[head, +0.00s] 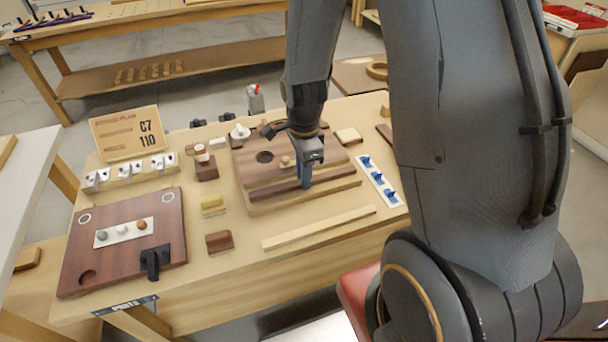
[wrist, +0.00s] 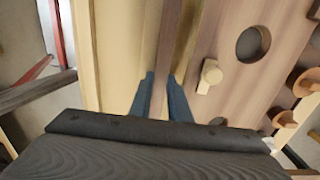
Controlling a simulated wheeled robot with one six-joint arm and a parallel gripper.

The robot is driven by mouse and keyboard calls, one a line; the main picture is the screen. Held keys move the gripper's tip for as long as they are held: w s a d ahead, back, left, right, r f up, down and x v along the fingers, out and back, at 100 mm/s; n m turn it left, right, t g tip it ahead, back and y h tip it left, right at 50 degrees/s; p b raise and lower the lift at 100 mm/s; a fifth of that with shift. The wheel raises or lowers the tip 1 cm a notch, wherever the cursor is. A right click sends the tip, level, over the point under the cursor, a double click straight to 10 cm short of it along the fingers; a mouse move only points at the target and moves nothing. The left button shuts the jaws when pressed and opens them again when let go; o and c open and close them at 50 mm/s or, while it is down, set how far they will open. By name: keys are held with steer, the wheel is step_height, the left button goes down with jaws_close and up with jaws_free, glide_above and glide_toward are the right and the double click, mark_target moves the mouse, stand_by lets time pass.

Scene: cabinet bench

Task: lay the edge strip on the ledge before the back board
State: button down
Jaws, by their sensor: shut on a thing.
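The edge strip (head: 270,194) is a long dark brown bar. My gripper (head: 306,186) points down and is shut on it near its middle. In the wrist view the two blue fingers (wrist: 161,98) stand on either side of the strip (wrist: 173,40). The back board (head: 249,146) is a brown panel with a round hole and a small pale knob; it also shows in the wrist view (wrist: 225,60). The pale ledge (head: 285,205) runs along its front, under the strip. The strip runs roughly parallel to the board. I cannot tell whether it touches the ledge.
A pale loose bar (head: 318,228) lies in front of the ledge. A white strip with blue clips (head: 380,181) lies to the right. Small blocks (head: 218,241) and a dark red board (head: 125,265) are to the left. Bare bench top lies between them.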

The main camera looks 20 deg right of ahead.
steer(key=c, duration=1.7)
jaws_free()
steer(key=shift+f, duration=0.1)
steer(key=shift+o, duration=0.2)
steer(key=shift+r+n+b, duration=0.6)
steer(key=shift+r+b, duration=0.25)
steer(key=shift+r, duration=5.3)
steer(key=s+f+n, duration=0.1)
steer(key=s+n, duration=0.8)
steer(key=n, duration=0.7)
steer(key=shift+s+f+n+t, duration=0.2)
steer(key=shift+f+n+t, duration=0.05)
steer(key=shift+n+t, duration=0.15)
